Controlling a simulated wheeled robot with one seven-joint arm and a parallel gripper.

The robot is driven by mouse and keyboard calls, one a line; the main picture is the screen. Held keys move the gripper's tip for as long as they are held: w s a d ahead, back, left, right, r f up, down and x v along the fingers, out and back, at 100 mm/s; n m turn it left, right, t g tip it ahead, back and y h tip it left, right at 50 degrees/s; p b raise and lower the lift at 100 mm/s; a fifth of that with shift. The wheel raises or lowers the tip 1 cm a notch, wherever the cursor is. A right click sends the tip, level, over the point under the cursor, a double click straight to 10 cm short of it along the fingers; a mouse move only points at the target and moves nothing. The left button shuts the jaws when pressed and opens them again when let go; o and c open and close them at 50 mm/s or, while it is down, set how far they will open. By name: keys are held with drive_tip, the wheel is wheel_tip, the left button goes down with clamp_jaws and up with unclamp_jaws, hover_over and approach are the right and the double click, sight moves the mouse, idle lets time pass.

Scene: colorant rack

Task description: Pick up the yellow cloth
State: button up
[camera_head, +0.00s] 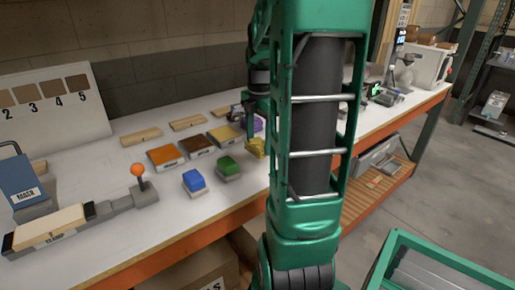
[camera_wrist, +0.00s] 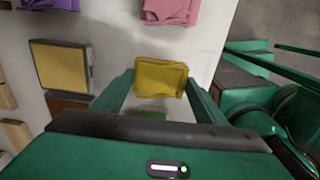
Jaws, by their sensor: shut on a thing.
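The yellow cloth (camera_wrist: 160,75) is a small folded pad between the two fingers of my gripper (camera_wrist: 160,88) in the wrist view. My gripper is shut on it, with one finger at each side. In the head view the yellow cloth (camera_head: 256,149) shows beside my green arm, near the front edge of the table, below my gripper (camera_head: 254,132). My arm hides part of this area. How high the cloth is above the table is hard to tell.
Green (camera_head: 229,168) and blue (camera_head: 194,181) folded pieces lie left of my gripper. Orange, brown and yellow-topped trays (camera_head: 223,135) stand behind. A purple cloth (camera_head: 258,124) and a pink cloth (camera_wrist: 172,10) lie farther off. A clamp with an orange knob (camera_head: 137,170) is at the left.

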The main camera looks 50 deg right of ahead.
drive_tip(key=a+r, duration=0.7)
drive_tip(key=a, duration=0.4)
drive_tip(key=shift+w+a, duration=0.35)
